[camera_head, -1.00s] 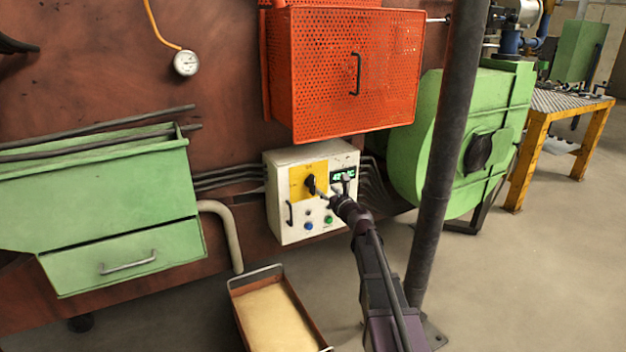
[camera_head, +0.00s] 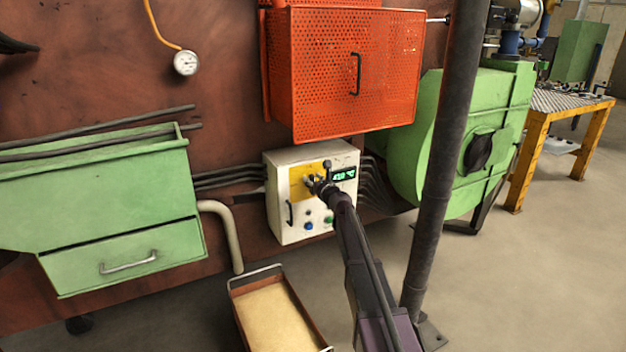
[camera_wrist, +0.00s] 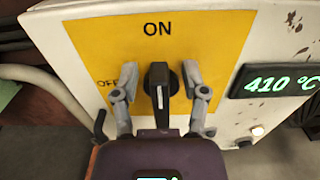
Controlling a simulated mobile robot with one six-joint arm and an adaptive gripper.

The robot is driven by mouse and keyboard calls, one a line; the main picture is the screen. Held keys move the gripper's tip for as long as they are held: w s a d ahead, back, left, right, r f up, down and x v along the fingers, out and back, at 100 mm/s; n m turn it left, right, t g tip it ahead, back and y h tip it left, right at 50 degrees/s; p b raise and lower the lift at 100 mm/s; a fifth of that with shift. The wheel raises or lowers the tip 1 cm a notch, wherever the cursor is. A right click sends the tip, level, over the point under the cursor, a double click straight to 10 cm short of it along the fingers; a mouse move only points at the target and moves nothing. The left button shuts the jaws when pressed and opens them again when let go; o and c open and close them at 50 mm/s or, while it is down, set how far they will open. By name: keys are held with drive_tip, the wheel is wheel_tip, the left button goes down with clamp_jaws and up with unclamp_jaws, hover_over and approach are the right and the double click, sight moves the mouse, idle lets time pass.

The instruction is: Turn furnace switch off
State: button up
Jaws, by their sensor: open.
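The furnace switch (camera_wrist: 159,88) is a black rotary knob on a yellow plate (camera_wrist: 205,45) of the white control box (camera_head: 283,215). Its white mark points up toward the "ON" label; the "OFF" label is at the left, partly covered by a finger. My gripper (camera_wrist: 160,78) is open, with one finger on each side of the knob. In the wrist view small gaps show between the fingers and the knob. In the head view my gripper (camera_head: 318,177) is in front of the yellow plate and hides most of the knob.
A green display (camera_wrist: 280,80) reads 410 °C right of the plate. Blue and green buttons (camera_head: 309,226) sit below. An orange mesh guard (camera_head: 340,75) hangs above the box. A dark post (camera_head: 440,170) stands to the right. A sand-filled tray (camera_head: 240,313) is below.

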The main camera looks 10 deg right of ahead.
clamp_jaws()
